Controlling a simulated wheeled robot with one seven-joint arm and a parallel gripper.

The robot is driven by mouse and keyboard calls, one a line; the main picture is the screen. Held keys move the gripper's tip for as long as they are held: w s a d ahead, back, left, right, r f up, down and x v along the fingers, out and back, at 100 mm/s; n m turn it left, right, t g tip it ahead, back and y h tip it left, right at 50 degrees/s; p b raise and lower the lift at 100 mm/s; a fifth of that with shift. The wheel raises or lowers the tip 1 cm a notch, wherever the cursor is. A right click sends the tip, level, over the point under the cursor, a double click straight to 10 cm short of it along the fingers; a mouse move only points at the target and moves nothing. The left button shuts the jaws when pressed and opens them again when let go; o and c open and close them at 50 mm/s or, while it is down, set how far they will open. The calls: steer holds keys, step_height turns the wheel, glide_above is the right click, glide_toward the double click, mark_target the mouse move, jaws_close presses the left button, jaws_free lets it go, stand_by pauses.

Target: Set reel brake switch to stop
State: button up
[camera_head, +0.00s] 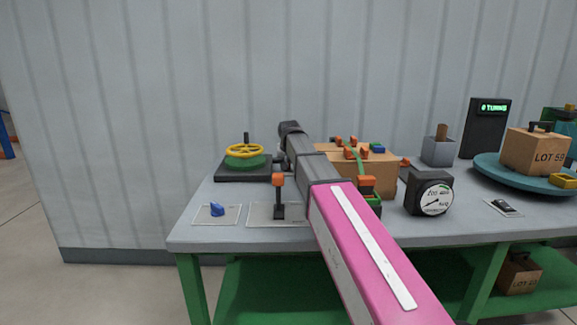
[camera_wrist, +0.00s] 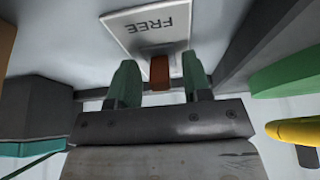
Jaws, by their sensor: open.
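In the wrist view, a pale plate (camera_wrist: 118,22) carries the upside-down word FREE. A short orange-brown switch lever (camera_wrist: 159,73) stands at the plate's edge. My gripper (camera_wrist: 160,60) is open, with one green finger on each side of the lever. Gaps show between the lever and both fingers, so it does not look clamped. In the head view, the arm's dark end reaches over the back of the bench, right of a yellow handwheel (camera_head: 244,151). The fingers and FREE plate cannot be made out there. No stop marking is readable.
The grey bench (camera_head: 235,238) also holds an orange-topped lever (camera_head: 279,183), a blue knob (camera_head: 216,209), a cardboard box (camera_head: 375,184), a gauge (camera_head: 434,197), and a turntable (camera_head: 484,170) with a LOT 59 box (camera_head: 536,151). A corrugated wall (camera_head: 200,70) stands behind.

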mark_target(289, 163)
jaws_close()
steer(key=shift+w+r+g, duration=0.1)
steer(key=shift+w+g, duration=0.35)
steer(key=shift+g, duration=0.95)
jaws_free()
step_height(289, 163, up, 11)
steer(key=s, duration=0.1)
steer(key=shift+s, duration=0.35)
